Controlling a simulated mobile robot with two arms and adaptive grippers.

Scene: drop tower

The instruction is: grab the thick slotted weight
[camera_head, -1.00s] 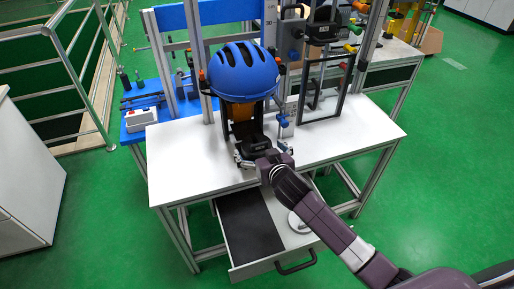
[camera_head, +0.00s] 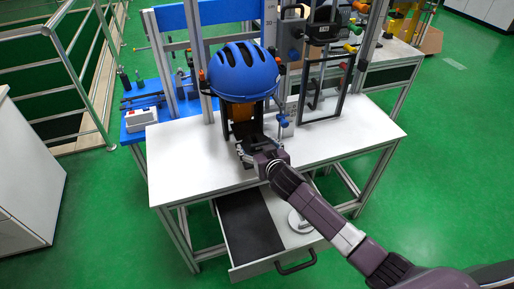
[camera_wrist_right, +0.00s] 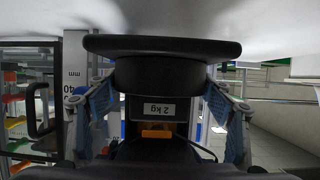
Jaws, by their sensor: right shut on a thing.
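A thick round black weight (camera_wrist_right: 160,75) with a wider black rim (camera_wrist_right: 160,46) fills the middle of the right wrist view. A white "2 kg" label (camera_wrist_right: 152,108), upside down, shows just below it in the picture. My right gripper (camera_wrist_right: 160,95) has one blue-padded finger on each side of the black body and is shut on it. In the head view my right gripper (camera_head: 259,152) is low over the white table in front of the drop tower, and the weight is mostly hidden there. I cannot make out a slot. My left gripper is not in view.
A blue helmet (camera_head: 245,72) hangs just above and behind the gripper. Tower posts stand behind it. A drawer (camera_head: 250,228) is open below the table's front edge, with a pale round disc (camera_head: 299,222) inside. The table top (camera_head: 185,172) is clear at left and right.

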